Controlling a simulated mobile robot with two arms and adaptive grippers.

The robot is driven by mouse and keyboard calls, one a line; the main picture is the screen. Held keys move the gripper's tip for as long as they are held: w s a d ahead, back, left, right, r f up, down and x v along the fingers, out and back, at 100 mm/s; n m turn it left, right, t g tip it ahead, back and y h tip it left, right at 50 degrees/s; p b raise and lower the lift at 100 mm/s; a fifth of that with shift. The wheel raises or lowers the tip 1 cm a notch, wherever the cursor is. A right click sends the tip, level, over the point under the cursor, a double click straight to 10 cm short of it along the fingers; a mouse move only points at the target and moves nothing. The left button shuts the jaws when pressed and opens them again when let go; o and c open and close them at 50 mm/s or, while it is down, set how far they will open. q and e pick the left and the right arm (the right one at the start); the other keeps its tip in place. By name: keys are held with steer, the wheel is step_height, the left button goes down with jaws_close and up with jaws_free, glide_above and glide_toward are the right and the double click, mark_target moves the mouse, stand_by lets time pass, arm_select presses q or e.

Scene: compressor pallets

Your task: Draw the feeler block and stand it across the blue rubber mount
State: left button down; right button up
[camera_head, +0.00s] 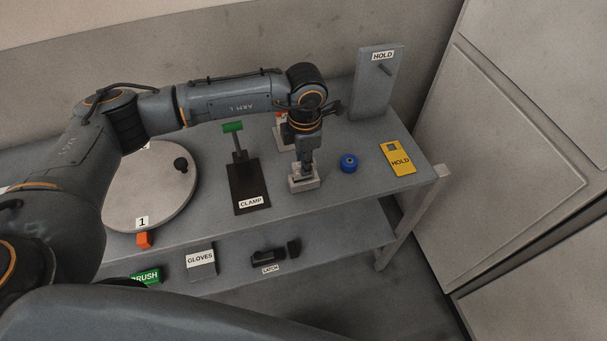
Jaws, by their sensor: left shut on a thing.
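The blue rubber mount (349,163) is a short blue cylinder with a dark centre, lying on the upper table surface. My left gripper (305,172) points straight down just left of it, shut on the feeler block. The block itself is mostly hidden between the fingers. Around the fingertips is a pale grey holder (305,185) standing on the table; I cannot tell how far the block sits inside it. The mount is bare on top and apart from the holder. My right gripper is not in view.
A black clamp board (249,190) with a green handle and a round turntable (150,205) stand to the left. Gloves and a latch lie on the lower shelf.

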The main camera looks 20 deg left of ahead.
arm_select(q)
steer(key=shift+r+p, duration=0.5)
steer(key=shift+r, duration=0.8)
steer(key=shift+r, duration=0.3)
